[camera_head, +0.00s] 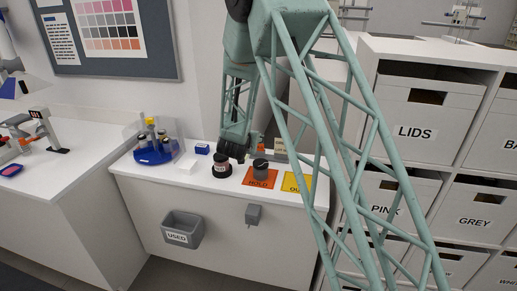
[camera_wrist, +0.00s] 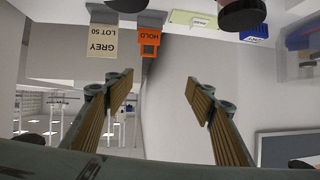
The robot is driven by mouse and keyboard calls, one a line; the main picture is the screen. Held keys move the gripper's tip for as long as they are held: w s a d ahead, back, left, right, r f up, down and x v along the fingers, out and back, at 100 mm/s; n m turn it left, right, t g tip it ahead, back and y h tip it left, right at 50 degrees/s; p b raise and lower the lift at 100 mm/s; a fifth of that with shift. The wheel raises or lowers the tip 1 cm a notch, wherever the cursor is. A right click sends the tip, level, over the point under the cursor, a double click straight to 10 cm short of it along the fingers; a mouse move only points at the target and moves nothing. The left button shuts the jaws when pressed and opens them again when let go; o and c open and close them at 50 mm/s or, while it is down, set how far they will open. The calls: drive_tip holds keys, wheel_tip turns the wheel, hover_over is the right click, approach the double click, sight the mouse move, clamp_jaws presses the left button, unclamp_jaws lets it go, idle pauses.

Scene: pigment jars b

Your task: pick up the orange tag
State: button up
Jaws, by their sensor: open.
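The orange tag (camera_wrist: 149,43) reads HOLD and shows upside down in the wrist view, hanging or standing from a grey holder. A cream tag (camera_wrist: 102,42) reading GREY LOT 50 is beside it on the left. My gripper (camera_wrist: 158,82) is open and empty, its two fingers apart. The orange tag is beyond the fingertips, slightly left of the middle of the gap, and not touched. In the head view my gripper (camera_head: 232,150) is low over the back of the white counter, and a small orange piece shows just right of it, partly hidden by my arm.
On the counter (camera_head: 130,172) are a dark-lidded jar (camera_head: 221,168), another jar (camera_head: 260,169) on the orange HOLD mat (camera_head: 250,181), a yellow mat (camera_head: 293,186), a blue box (camera_head: 202,149) and a blue carousel (camera_head: 153,155). A grey USED bin (camera_head: 182,230) hangs in front.

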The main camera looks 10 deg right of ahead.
wheel_tip(320, 180, down, 8)
drive_tip(key=w+d+t+h+p, duration=0.1)
drive_tip(key=w+h, duration=0.1)
drive_tip(key=shift+d+m, duration=0.3)
drive_tip(key=shift+d, duration=0.05)
drive_tip(key=shift+w+f, duration=0.1)
drive_tip(key=x, duration=0.8)
drive_tip(key=shift+w+d, duration=0.2)
drive_tip(key=shift+d, duration=0.05)
idle(0.5)
drive_tip(key=shift+x, duration=2.6)
drive_tip(key=shift+d, duration=0.1)
drive_tip(key=shift+c, duration=0.5)
drive_tip(key=c, duration=0.7)
